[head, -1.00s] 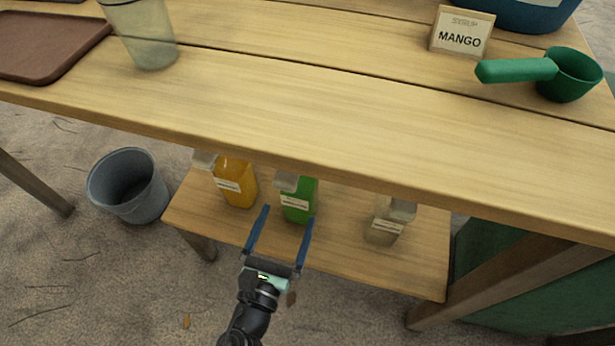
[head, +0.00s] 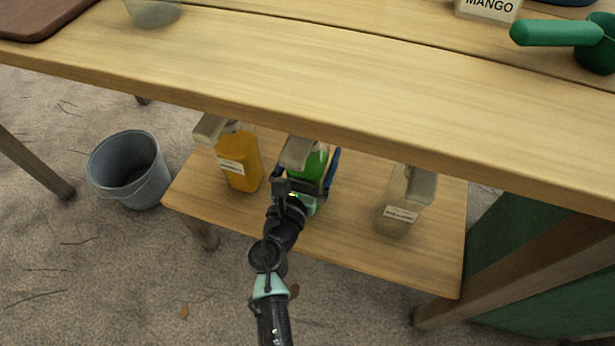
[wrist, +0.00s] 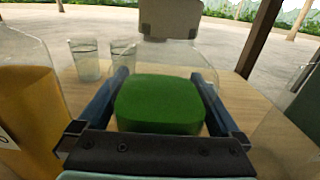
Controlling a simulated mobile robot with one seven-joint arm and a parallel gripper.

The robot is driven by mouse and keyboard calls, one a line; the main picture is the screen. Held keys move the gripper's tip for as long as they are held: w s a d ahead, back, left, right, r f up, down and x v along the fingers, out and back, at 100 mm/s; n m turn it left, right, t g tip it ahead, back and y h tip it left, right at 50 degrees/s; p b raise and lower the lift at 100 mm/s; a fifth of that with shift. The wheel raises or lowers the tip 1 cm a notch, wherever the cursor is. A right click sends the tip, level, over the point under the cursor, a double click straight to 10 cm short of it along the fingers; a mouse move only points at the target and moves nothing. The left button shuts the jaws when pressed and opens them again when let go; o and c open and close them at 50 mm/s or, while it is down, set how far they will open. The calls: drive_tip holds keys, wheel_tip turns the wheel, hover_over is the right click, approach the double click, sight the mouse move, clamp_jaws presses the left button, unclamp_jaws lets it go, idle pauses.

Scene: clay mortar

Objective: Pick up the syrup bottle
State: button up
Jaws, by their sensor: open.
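Three syrup bottles with pale caps stand on the lower shelf (head: 340,238). The orange bottle (head: 240,165) is at the left, the green bottle (head: 312,168) in the middle, and a nearly clear bottle (head: 398,212) at the right. My gripper (head: 306,165) is open, with its blue fingers on either side of the green bottle. In the wrist view, the green liquid (wrist: 160,104) lies between the two fingers, and I cannot tell whether they touch the bottle. The orange bottle (wrist: 28,105) is close at the left there. The green bottle's label is hidden.
A grey bucket (head: 128,172) stands left of the shelf. Two glasses (wrist: 85,58) show behind in the wrist view.

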drive_tip(key=shift+w, duration=0.1)
drive_tip(key=shift+c, duration=0.2)
clamp_jaws()
drive_tip(key=shift+r, duration=0.2)
